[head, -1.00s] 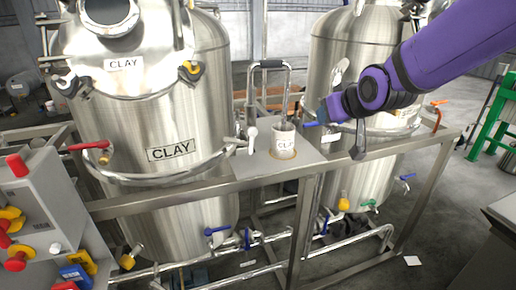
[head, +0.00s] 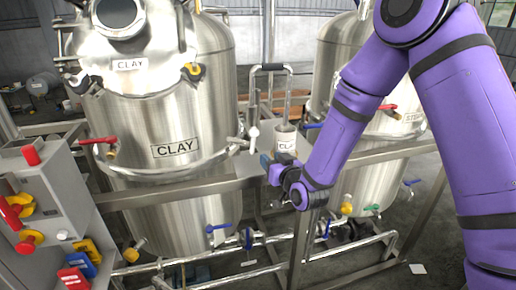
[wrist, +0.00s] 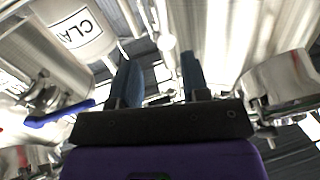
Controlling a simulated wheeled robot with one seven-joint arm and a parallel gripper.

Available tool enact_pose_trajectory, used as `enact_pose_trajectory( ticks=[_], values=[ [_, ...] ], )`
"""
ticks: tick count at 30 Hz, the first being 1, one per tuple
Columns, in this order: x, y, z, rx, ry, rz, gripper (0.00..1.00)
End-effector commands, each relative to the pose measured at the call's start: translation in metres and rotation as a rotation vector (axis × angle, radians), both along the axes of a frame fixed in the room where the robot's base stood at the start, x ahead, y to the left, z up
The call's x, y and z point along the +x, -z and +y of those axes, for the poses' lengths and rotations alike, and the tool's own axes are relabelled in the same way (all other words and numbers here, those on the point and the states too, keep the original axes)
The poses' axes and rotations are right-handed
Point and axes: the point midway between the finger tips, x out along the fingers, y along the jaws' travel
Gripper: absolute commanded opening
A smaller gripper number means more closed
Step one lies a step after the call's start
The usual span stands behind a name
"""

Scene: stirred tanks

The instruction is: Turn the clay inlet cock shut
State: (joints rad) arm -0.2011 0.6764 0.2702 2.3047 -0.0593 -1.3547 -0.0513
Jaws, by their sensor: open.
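The large steel tank (head: 190,185) marked CLAY fills the left middle of the head view. I cannot tell which cock is the clay inlet. My gripper (head: 268,160) is just below the cup, partly hidden by its own wrist. In the wrist view my gripper (wrist: 158,68) is open and its two dark blue fingers are apart. A pale round-ended part (wrist: 166,42) shows beyond the gap.
A steel frame rail (head: 190,190) runs in front of the tanks. Pipes with blue-handled valves (head: 217,228) lie below it. A second steel tank (head: 333,60) stands right, behind my arm. A grey control box (head: 45,190) with several coloured buttons stands at left.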

Motion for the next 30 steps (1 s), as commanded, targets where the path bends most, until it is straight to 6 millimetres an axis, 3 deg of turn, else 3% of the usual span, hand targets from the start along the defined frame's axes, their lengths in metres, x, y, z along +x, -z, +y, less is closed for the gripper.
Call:
enact_pose_trajectory(
  ticks=[8, 21, 30],
  values=[
    [0.006, 0.008, 0.009, 0.024, 0.0, -0.022, 0.42],
    [0.07, 0.007, 0.041, 0.024, 0.0, -0.022, 0.42],
    [0.093, 0.007, 0.053, 0.022, -0.001, -0.02, 0.42]
  ],
)
